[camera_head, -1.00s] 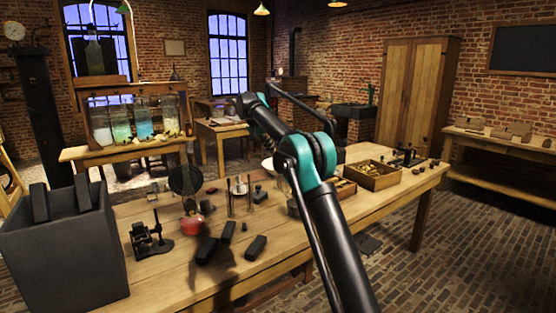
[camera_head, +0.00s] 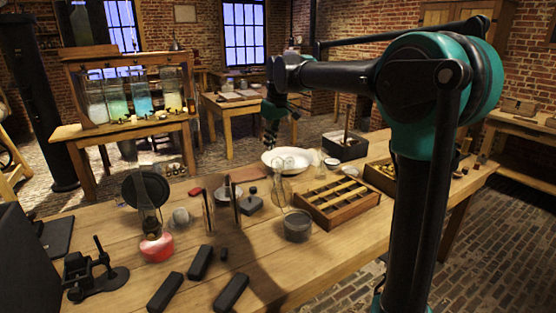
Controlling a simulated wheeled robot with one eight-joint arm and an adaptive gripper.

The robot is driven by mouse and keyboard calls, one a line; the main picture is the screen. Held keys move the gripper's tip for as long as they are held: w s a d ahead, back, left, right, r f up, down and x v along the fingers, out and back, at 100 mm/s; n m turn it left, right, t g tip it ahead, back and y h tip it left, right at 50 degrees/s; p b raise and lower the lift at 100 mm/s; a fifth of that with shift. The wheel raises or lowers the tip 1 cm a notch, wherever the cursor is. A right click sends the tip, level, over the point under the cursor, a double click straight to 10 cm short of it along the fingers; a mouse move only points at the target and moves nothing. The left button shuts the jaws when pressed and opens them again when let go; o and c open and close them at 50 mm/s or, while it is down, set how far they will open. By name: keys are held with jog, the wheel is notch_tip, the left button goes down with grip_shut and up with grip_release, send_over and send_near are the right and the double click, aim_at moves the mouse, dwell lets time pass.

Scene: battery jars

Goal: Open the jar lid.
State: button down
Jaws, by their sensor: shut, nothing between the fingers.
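Several glass battery jars with pale, green, blue and yellowish contents stand in a wooden rack on the back bench; one is the blue jar (camera_head: 142,96). On the near table, a small grey jar-like pot (camera_head: 297,225) stands beside a clear glass vessel (camera_head: 281,191). I cannot tell which jar has the lid; no lid is clearly visible. My gripper (camera_head: 270,143) points down at the end of my arm, shut and empty.
The near table (camera_head: 290,272) holds a red-based lamp (camera_head: 157,246), several black blocks such as this one (camera_head: 166,291), and a partitioned wooden box (camera_head: 337,205). A dark box (camera_head: 345,146) stands behind. My arm hides the table's right part.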

aim_at(281, 185)
notch_tip(281, 185, down, 9)
jog(key=s+d, duration=0.1)
jog(key=shift+d+f, duration=0.15)
dwell(0.5)
jog(key=shift+s, duration=0.1)
jog(key=shift+s+d+r+t+y, duration=0.25)
jog(key=shift+s+d+t+y, duration=0.2)
jog(key=shift+s+d, duration=0.2)
jog(key=shift+s+d+r+t+y, duration=0.25)
jog(key=shift+s+d+t+y, duration=0.1)
jog(key=shift+s+d+y, duration=0.25)
jog(key=shift+w, duration=0.15)
